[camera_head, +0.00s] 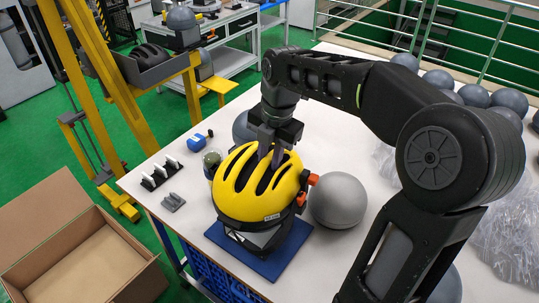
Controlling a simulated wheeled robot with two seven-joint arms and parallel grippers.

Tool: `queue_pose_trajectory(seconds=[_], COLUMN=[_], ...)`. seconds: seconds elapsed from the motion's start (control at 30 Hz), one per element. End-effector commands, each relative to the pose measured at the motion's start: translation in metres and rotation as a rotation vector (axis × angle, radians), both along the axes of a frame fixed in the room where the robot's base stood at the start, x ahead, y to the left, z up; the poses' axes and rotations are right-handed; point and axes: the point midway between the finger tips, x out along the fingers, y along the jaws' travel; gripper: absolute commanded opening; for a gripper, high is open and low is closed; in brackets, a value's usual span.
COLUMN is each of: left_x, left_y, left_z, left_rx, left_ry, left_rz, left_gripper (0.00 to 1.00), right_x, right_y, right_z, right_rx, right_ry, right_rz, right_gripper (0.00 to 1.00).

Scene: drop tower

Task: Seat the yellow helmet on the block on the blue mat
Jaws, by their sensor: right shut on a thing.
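The yellow helmet (240,192) with dark vents is at the middle of the white table. It sits over a grey block (262,238) whose lower part shows beneath its rim. The block stands on the blue mat (283,262) near the table's front edge. My right gripper (271,160) comes down from above with its fingers at the helmet's top vents, shut on the helmet. The helmet hides the block's top, so I cannot tell how closely the two fit. My left gripper is not in view.
A grey ball (338,200) is close to the helmet's right. Orange clamps (306,188) are beside the helmet. A black rack (161,173), a blue item (197,143) and a jar (212,163) stand to the left. Several grey domes and clear plastic wrap (500,235) lie at the right.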

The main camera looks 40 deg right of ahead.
Motion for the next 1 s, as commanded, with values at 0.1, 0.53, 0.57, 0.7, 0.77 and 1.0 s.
queue_pose_trajectory(seconds=[0.1, 0.53, 0.57, 0.7, 0.77, 1.0], left_x=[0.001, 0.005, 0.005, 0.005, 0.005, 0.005], left_y=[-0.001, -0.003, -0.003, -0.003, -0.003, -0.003], left_z=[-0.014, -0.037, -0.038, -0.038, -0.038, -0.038], left_rx=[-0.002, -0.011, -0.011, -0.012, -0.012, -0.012], left_ry=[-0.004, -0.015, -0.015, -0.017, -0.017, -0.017], left_rz=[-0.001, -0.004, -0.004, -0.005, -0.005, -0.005], left_gripper=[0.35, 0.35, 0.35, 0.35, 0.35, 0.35], right_x=[0.000, 0.000, 0.000, 0.000, 0.000, 0.000], right_y=[0.000, 0.000, 0.000, 0.000, 0.000, 0.000], right_z=[-0.017, -0.053, -0.054, -0.056, -0.056, -0.058], right_rx=[0.000, -0.001, -0.001, -0.001, 0.000, 0.000], right_ry=[0.000, -0.001, -0.001, -0.001, 0.000, 0.002], right_rz=[-0.001, 0.000, 0.000, 0.000, 0.000, 0.000], right_gripper=[0.00, 0.00, 0.00, 0.00, 0.00, 0.00])
